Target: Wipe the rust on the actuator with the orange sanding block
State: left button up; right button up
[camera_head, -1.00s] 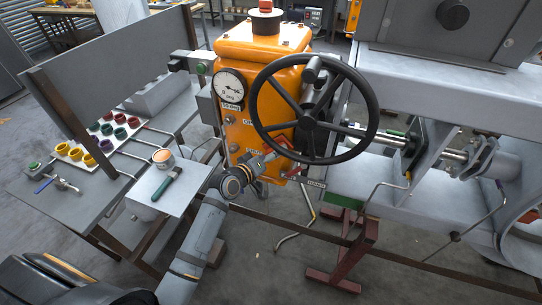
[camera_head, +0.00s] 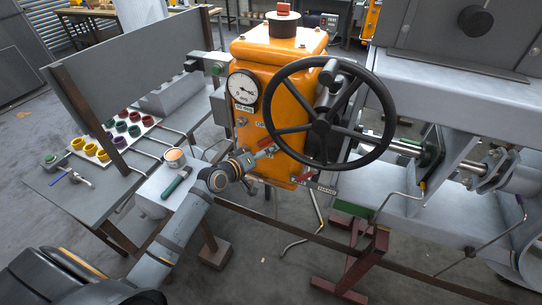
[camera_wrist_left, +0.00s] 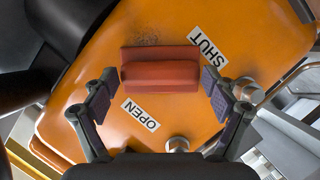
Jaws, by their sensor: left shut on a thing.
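The orange actuator (camera_head: 262,70) stands in the middle of the head view, with a gauge and a large black handwheel (camera_head: 322,125) on its front. My left gripper (camera_head: 258,150) is at its lower front face. In the left wrist view my left gripper (camera_wrist_left: 160,88) is shut on the red-orange sanding block (camera_wrist_left: 160,68), one finger at each end. The block is over the orange face between the OPEN and SHUT labels; whether it touches cannot be told. A faint dark speckled rust patch (camera_wrist_left: 148,41) shows just beyond the block. My right gripper is out of view.
A grey bench (camera_head: 75,205) at left carries a tray of coloured rings. A small side table (camera_head: 152,190) holds an orange-topped tin (camera_head: 174,158) and a green-handled tool (camera_head: 176,180). Red levers and grey pipework sit close right of the gripper.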

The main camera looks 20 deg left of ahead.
pick_arm(q)
jog(key=shift+a+r, duration=0.1)
jog(key=shift+a, duration=0.4)
jog(key=shift+d, duration=0.1)
jog(key=d+p, duration=0.2)
jog(key=d, duration=0.5)
jog(key=shift+d, duration=0.2)
jog(key=shift+s, duration=0.15)
jog(key=shift+s+a+p, duration=0.1)
jog(key=shift+s+p, duration=0.75)
jog(key=shift+s, duration=2.1)
